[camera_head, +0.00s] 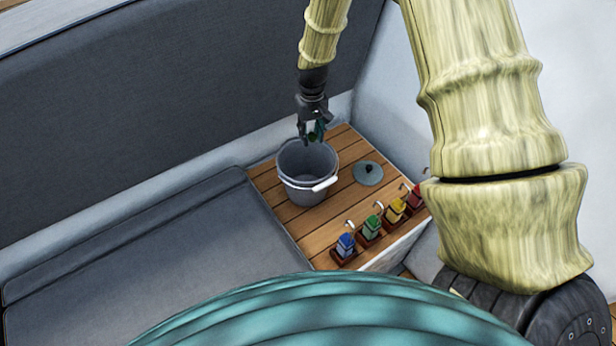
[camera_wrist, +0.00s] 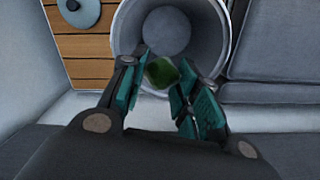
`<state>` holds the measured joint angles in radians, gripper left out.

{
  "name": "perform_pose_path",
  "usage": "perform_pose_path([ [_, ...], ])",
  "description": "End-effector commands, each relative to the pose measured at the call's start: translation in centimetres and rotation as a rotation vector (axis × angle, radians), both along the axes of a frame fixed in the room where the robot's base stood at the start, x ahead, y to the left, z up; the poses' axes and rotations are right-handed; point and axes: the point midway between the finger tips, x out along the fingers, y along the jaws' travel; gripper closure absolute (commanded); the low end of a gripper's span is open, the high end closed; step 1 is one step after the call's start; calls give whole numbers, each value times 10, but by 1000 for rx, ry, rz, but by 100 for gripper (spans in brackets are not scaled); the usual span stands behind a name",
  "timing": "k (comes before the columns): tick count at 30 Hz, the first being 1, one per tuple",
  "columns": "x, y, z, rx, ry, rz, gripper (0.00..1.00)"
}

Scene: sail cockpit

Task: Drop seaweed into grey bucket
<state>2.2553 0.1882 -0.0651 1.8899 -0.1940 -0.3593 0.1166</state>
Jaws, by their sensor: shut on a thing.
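The grey bucket (camera_head: 294,186) stands upright on a wooden slatted top, with its white handle hanging at the front right. Its inside looks empty in the head view. My gripper (camera_head: 312,136) is above the back right part of the bucket's rim, pointing down. In the wrist view, my gripper (camera_wrist: 160,82) is shut on the seaweed (camera_wrist: 162,72), a small dark green lump between the teal fingertips. The bucket (camera_wrist: 215,22) opens just beyond the fingertips there. The seaweed is too small to make out clearly in the head view.
A grey cushioned seat (camera_head: 170,265) is at left, and a backrest rises behind.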

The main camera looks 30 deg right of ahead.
Motion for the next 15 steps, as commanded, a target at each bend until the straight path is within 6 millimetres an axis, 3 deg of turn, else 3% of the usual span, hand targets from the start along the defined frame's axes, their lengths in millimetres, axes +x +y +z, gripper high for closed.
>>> perform_pose_path([
  [1,0,0,-10,0,1,0,81],
  [6,0,0,-23,0,0,0,81],
  [15,0,0,-25,0,-1,0,81],
])
